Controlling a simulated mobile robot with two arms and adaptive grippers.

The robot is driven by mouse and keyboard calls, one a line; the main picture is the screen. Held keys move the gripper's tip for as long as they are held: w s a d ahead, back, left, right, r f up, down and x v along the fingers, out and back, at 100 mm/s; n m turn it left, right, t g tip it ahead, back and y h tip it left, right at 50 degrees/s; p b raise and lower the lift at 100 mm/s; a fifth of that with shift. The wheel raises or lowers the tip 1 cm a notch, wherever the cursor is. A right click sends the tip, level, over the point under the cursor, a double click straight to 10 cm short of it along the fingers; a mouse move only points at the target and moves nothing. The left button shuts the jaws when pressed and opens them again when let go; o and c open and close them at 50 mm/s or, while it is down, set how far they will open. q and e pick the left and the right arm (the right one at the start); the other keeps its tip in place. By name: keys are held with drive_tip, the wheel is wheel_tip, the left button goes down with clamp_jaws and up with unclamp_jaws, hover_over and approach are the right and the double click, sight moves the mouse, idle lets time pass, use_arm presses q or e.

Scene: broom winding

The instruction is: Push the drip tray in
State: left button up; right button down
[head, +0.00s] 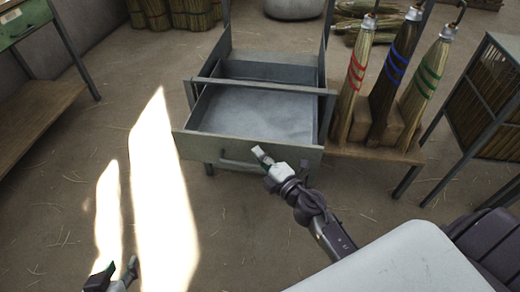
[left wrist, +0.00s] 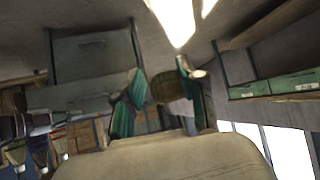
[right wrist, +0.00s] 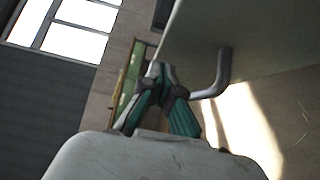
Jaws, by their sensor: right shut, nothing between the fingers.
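The drip tray (head: 215,147) is a grey metal drawer that stands out toward me from a grey metal frame (head: 229,30) in the head view. Its inside looks empty. A bar handle (head: 238,164) is on its front panel, and it also shows in the right wrist view (right wrist: 223,70). My right gripper (head: 258,152) is shut and empty, with its tips at the front panel, right of the handle. I cannot tell whether they touch the panel. My left gripper (head: 122,272) is open and empty, low at the left, well apart from the tray.
Brooms with red (head: 354,75), blue (head: 393,70) and green (head: 428,78) bands stand on a wooden shelf right of the tray. A dark-framed rack (head: 488,100) is at far right, a wooden bench (head: 35,115) at left. The sunlit floor left of the tray is clear.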

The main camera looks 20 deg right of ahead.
use_arm(q)
drive_tip(key=shift+w+d+r, duration=0.1)
drive_tip(key=shift+w+r, duration=0.1)
drive_tip(key=shift+w, duration=0.05)
use_arm(e)
drive_tip(key=shift+w+d, duration=0.45)
drive_tip(key=shift+w, duration=0.3)
